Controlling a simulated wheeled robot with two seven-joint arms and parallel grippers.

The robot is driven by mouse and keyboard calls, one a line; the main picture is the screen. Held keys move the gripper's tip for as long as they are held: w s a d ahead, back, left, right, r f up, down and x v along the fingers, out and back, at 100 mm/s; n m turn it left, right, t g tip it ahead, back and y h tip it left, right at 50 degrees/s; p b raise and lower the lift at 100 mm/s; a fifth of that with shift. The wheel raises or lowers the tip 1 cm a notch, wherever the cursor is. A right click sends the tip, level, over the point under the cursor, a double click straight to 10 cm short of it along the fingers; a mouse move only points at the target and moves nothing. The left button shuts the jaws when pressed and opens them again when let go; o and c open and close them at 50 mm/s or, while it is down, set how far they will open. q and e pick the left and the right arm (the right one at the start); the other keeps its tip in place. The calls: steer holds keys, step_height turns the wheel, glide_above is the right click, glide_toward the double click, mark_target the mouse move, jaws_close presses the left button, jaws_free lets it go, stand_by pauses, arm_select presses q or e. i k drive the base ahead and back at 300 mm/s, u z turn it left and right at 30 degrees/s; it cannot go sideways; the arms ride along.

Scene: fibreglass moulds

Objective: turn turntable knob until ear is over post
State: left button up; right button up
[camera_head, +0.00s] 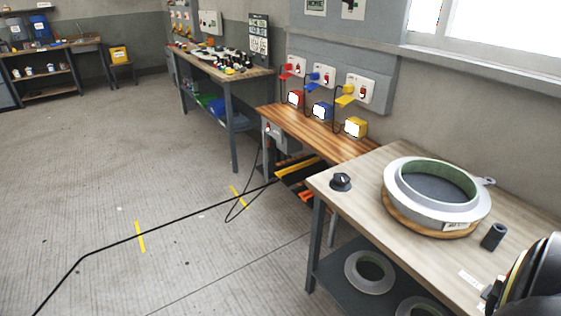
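The black turntable knob (341,181) stands at the near left corner of the wooden-topped table. A grey ring-shaped mould (407,196) with a greenish inner wall sits on the round wooden turntable (398,222). The small grey ear (488,181) sticks out from the mould's back right side. A dark upright post (493,236) stands on the table in front of and to the right of the mould. The ear is clearly apart from the post, farther back. Neither gripper shows; a dark rounded part at the lower right corner seems to be my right arm.
Grey rings (370,271) lie on the shelf below the table. A wooden bench (318,127) with red, blue and yellow boxes adjoins behind it. A black cable (160,226) runs across the floor. The tabletop between knob and mould is clear.

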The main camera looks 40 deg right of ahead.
mark_target(339, 179)
steer(key=z, duration=0.2)
steer(key=i, duration=1.05)
steer(key=z, duration=0.75)
